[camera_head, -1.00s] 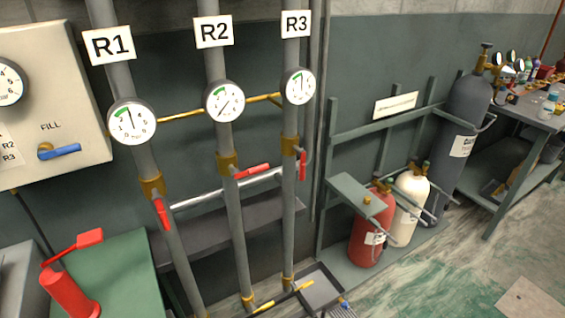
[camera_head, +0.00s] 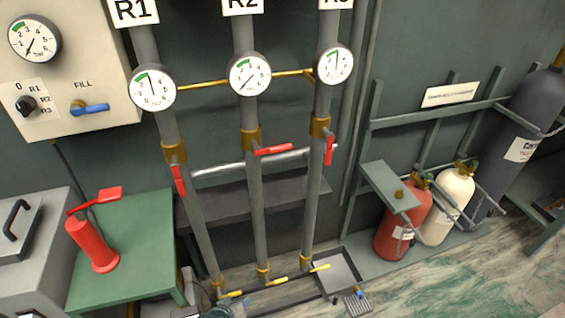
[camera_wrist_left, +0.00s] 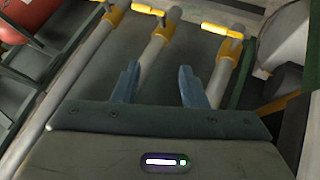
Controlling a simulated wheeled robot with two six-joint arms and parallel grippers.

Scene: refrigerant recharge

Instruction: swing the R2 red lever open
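The R2 red lever (camera_head: 273,150) sticks out to the right, crosswise to the grey R2 pipe (camera_head: 255,205), from a brass valve (camera_head: 251,138) below the R2 gauge (camera_head: 249,74). The R1 red lever (camera_head: 178,180) and the R3 red lever (camera_head: 329,149) lie roughly along their pipes. My left gripper (camera_wrist_left: 158,86) is open and empty in the left wrist view, with grey pipes and yellow fittings beyond its fingers. No red lever shows there. Neither gripper shows in the head view.
A red cylinder (camera_head: 402,225) and a cream cylinder (camera_head: 447,205) stand in a rack at right. A tray (camera_head: 338,275) is on the floor.

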